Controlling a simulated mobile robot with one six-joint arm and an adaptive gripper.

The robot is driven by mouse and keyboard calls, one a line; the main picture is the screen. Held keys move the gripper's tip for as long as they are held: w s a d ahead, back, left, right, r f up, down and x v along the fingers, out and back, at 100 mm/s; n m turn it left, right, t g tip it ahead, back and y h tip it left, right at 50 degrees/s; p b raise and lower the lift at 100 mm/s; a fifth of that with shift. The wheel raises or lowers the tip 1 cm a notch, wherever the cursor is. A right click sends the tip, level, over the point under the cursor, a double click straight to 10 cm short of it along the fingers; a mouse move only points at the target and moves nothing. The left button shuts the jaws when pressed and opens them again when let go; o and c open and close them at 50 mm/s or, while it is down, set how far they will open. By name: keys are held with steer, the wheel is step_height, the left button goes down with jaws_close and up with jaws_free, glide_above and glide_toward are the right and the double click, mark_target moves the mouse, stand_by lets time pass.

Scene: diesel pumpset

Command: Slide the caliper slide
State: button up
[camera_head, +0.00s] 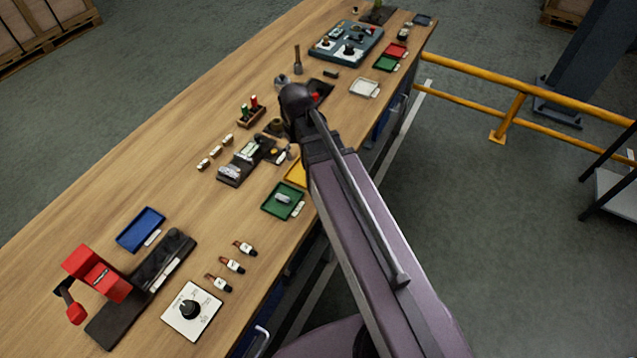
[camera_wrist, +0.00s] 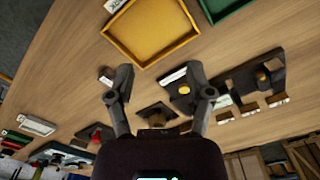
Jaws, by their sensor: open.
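No caliper slide can be made out for certain. A dark fixture (camera_head: 238,172) with pale plates lies on the bench in the head view, beside a smaller dark fixture with a yellow knob (camera_head: 274,152). In the wrist view, a dark fixture (camera_wrist: 245,76) with a yellow knob lies right of the fingers. Another dark piece with a yellow knob (camera_wrist: 183,89) shows just beside the right finger. In the head view my arm hides the fingers.
A yellow tray (camera_wrist: 118,38) and green tray (camera_head: 270,204) lie near the front edge. A red device (camera_head: 98,272) is at the left. Bare wood lies along the back.

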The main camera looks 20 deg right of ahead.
steer(key=s+d+f+b, duration=0.1)
steer(key=s, duration=0.1)
steer(key=s+d+f+m+b, duration=0.1)
steer(key=s+f, duration=0.1)
steer(key=s, duration=0.1)
steer(key=s+d+f+m+b, duration=0.1)
steer(key=s+b, duration=0.1)
steer(key=shift+s+d+f, duration=0.3)
steer(key=shift+s+d, duration=0.05)
steer(key=shift+s, duration=0.05)
